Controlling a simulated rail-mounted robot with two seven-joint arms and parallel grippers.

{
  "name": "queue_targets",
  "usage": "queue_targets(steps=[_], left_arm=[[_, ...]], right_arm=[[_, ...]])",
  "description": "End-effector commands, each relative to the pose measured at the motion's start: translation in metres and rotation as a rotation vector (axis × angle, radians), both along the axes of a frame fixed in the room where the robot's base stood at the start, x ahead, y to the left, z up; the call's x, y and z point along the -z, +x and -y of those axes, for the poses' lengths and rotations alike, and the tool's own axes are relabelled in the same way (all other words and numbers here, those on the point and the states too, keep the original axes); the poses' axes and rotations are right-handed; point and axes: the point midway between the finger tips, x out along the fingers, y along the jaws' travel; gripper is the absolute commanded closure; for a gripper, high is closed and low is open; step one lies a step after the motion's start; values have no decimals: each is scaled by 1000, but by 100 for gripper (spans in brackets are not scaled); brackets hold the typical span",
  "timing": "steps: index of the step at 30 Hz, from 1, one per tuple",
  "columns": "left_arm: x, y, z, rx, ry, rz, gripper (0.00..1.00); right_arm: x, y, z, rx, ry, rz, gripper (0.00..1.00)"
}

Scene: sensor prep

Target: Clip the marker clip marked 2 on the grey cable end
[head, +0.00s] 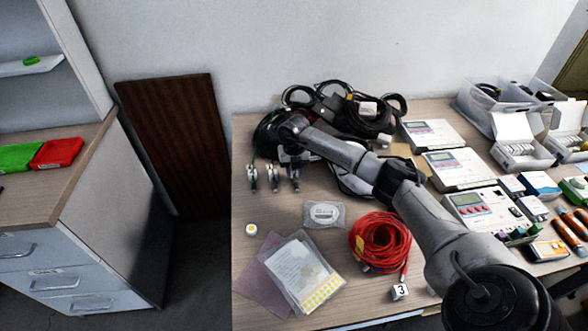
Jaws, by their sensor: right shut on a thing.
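My right arm reaches from the lower right across the table to its back left. My right gripper (268,146) is at the dark cables there, just above several cable ends. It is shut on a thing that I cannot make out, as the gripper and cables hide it. Metal-tipped cable ends (273,177) hang in a row below the gripper; I cannot tell which is the grey one. A white marker clip marked 3 (400,291) lies beside the red cable coil (380,241). I cannot see a clip marked 2. My left gripper is not in view.
Black cables (365,117) are heaped at the back. A bagged part (324,214), papers in a sleeve (297,270) and a small yellow-topped pot (251,230) lie at the front left. Meter boxes (457,168) and a clear bin (478,106) fill the right side.

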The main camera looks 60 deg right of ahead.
Motion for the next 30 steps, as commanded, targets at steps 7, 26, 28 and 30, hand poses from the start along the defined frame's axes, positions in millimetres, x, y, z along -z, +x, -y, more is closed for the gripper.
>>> queue_targets(steps=[7, 26, 28, 30], left_arm=[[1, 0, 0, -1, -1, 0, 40], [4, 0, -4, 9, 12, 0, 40], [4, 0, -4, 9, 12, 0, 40], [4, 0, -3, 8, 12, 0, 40]], right_arm=[[4, 0, 0, 0, 1, -1, 91], [12, 0, 0, 0, 0, -1, 91], [12, 0, 0, 0, 0, -1, 91], [12, 0, 0, 0, 0, -1, 91]])
